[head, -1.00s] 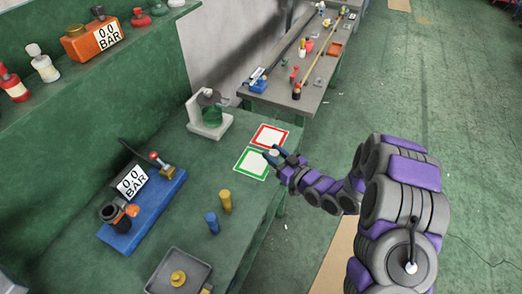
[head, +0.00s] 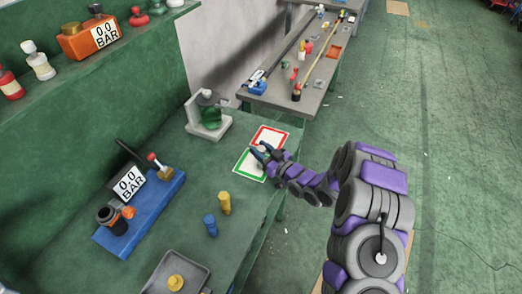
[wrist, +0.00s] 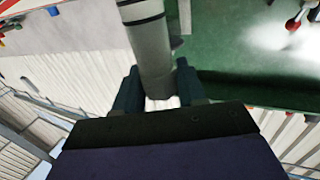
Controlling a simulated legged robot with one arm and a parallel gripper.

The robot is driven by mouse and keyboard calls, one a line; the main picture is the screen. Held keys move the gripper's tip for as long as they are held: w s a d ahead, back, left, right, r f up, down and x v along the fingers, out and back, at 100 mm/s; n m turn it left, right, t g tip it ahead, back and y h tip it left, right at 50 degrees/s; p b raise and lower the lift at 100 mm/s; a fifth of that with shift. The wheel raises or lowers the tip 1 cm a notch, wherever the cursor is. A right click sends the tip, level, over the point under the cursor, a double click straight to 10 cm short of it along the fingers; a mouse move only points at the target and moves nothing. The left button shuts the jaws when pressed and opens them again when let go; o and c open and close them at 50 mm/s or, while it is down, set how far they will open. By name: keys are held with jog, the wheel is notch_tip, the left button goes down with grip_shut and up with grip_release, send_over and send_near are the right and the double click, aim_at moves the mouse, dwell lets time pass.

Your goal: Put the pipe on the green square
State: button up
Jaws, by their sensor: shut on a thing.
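The pipe (wrist: 148,45), a grey cylinder with dark bands, stands between my gripper's two fingers in the wrist view. My gripper (wrist: 158,92) is shut on it near its lower visible end. In the head view my gripper (head: 262,152) is over the upper part of the green square (head: 248,166), a white sheet with a green border on the green bench. The pipe is too small and covered to make out clearly in the head view. Whether it touches the square cannot be told.
A red-bordered square (head: 269,136) lies just behind the green one. A grey stand with a green part (head: 209,118) is to the left. Yellow (head: 224,203) and blue (head: 211,225) cylinders, a blue gauge unit (head: 140,215) and a grey tray (head: 193,268) are nearer.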

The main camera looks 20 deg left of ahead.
jog(key=shift+f, duration=0.15)
jog(key=o, duration=1.2)
jog(key=shift+f, duration=0.1)
jog(key=shift+r, duration=0.25)
jog(key=shift+p+v, duration=0.85)
jog(key=shift+v, duration=5.1)
